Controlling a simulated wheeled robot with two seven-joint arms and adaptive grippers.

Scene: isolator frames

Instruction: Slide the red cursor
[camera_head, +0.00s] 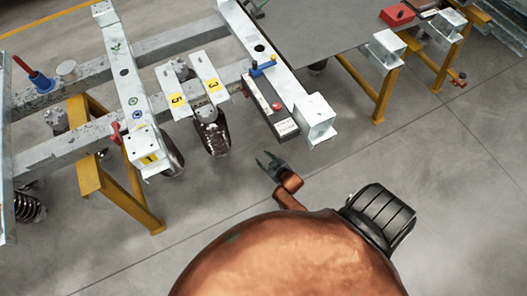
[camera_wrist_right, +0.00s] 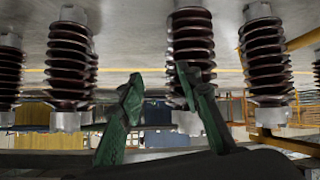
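A small red cursor (camera_head: 277,107) sits near the lower end of a long dark slider box (camera_head: 268,98) with a pale end face. The box lies along a white metal beam. My right gripper (camera_head: 267,160) is below and apart from the box, over the floor. Its two dark green fingers stand spread with nothing between them, and the right wrist view shows this pair (camera_wrist_right: 161,84) too. I cannot make out the cursor in the right wrist view. My left gripper is in neither view.
White beams (camera_head: 124,70) rest on yellow trestles (camera_head: 112,180) at the left. Ribbed brown insulators (camera_wrist_right: 70,60) hang around the right gripper's view. A red box (camera_head: 397,15) is at the upper right. Floor below is clear.

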